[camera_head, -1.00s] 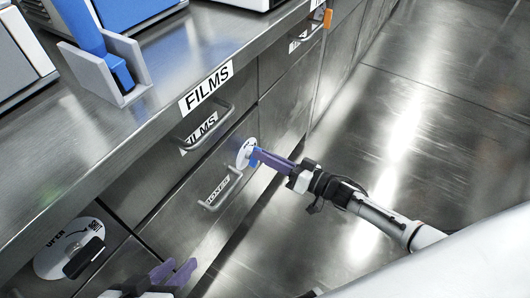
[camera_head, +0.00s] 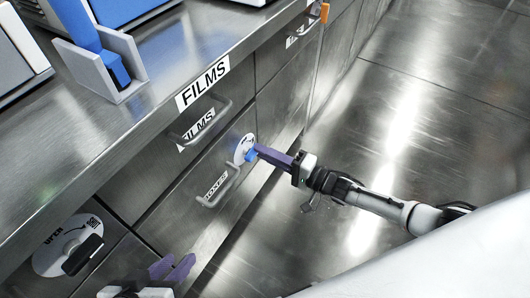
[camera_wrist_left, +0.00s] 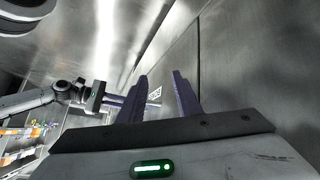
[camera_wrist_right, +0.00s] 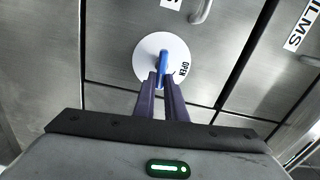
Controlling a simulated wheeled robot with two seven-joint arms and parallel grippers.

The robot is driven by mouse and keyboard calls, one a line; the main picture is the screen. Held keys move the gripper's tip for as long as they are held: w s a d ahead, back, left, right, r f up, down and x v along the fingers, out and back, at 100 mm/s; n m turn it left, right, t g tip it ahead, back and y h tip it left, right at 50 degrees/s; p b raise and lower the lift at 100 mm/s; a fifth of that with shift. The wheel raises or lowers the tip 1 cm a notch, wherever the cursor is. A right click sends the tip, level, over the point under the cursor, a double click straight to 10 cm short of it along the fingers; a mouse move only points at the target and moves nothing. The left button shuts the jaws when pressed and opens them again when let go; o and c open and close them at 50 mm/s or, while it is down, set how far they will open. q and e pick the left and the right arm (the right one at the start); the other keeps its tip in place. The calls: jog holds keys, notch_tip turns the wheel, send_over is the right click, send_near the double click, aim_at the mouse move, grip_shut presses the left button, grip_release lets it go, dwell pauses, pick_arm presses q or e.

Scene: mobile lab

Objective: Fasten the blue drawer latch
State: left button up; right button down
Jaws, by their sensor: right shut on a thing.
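The blue latch (camera_head: 251,155) is a small handle on a round white dial on the front of the BOXES drawer. My right gripper (camera_head: 259,150) is shut on the blue latch. In the right wrist view, the latch handle (camera_wrist_right: 162,62) stands nearly upright between the purple fingertips (camera_wrist_right: 161,76), and the white dial (camera_wrist_right: 147,50) shows the word OPEN at its right. My left gripper (camera_head: 171,268) is low at the bottom of the head view, open and empty, apart from the latch. Its spread purple fingers (camera_wrist_left: 158,95) show in the left wrist view.
The drawer handle by the BOXES label (camera_head: 219,188) is left of the latch, and the FILMS drawer handle (camera_head: 208,118) is above. A black latch on another white dial (camera_head: 48,250) is at lower left. Open floor (camera_head: 430,110) lies to the right.

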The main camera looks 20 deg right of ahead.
pick_arm(q)
jog(key=shift+d+r, duration=0.1)
jog(key=shift+r, duration=0.15)
pick_arm(e)
jog(key=shift+f+m, duration=0.1)
jog(key=shift+m, duration=0.5)
pick_arm(q)
jog(key=shift+s+f, duration=0.1)
jog(key=shift+s, duration=0.05)
pick_arm(e)
jog(key=c, duration=1.8)
grip_release()
jog(key=shift+s, duration=0.1)
